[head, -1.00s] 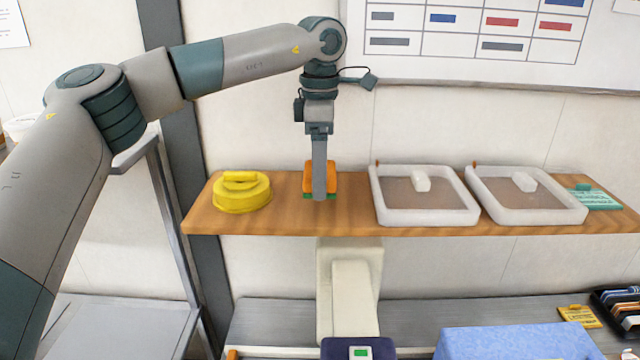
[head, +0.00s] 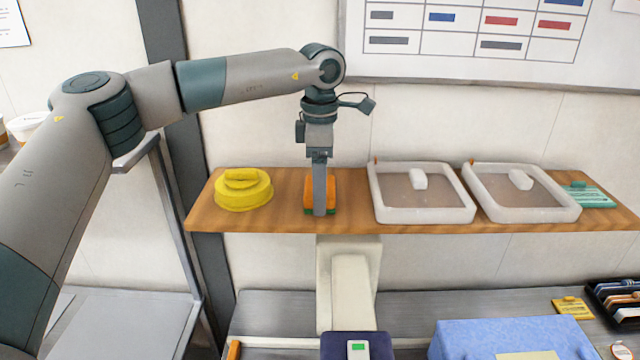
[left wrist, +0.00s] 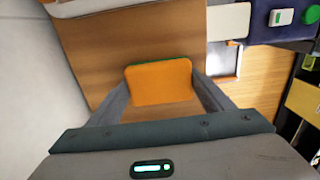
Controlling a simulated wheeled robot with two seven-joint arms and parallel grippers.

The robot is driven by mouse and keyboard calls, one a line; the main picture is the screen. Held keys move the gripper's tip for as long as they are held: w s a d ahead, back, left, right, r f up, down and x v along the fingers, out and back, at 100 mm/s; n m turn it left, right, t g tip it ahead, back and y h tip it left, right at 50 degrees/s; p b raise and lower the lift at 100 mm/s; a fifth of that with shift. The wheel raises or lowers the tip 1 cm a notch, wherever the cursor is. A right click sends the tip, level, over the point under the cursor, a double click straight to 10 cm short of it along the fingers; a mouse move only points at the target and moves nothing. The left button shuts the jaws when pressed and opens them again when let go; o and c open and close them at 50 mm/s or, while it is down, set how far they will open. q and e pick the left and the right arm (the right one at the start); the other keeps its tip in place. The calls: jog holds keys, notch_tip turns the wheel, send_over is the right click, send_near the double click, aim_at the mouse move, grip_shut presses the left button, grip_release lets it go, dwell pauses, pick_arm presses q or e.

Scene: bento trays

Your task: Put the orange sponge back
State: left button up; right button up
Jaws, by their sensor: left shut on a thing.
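The orange sponge (head: 328,192) has a green underside and is on or just over the wooden shelf (head: 288,218), between the yellow round object and the trays. My left gripper (head: 319,212) points straight down at the sponge and covers part of it in the head view. In the left wrist view the sponge (left wrist: 158,82) sits between the two fingers, its orange face toward the camera. The left gripper is shut on it. I cannot tell whether the sponge touches the shelf. My right gripper is not in view.
A yellow round lidded object (head: 243,190) stands left of the sponge. Two white-rimmed trays (head: 424,218) (head: 530,215) stand to the right, with a teal packet (head: 588,196) beyond them. A whiteboard (head: 420,66) hangs behind. Below are a counter and a blue box (head: 510,335).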

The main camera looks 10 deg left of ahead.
pick_arm(q)
jog(key=shift+f, duration=0.15)
jog(key=o, duration=1)
jog(key=shift+r, duration=0.2)
jog(key=shift+w+r+b, duration=0.1)
jog(key=shift+r+b, duration=0.25)
jog(key=shift+r, duration=0.15)
notch_tip(320, 180, up, 11)
jog(key=b, duration=0.4)
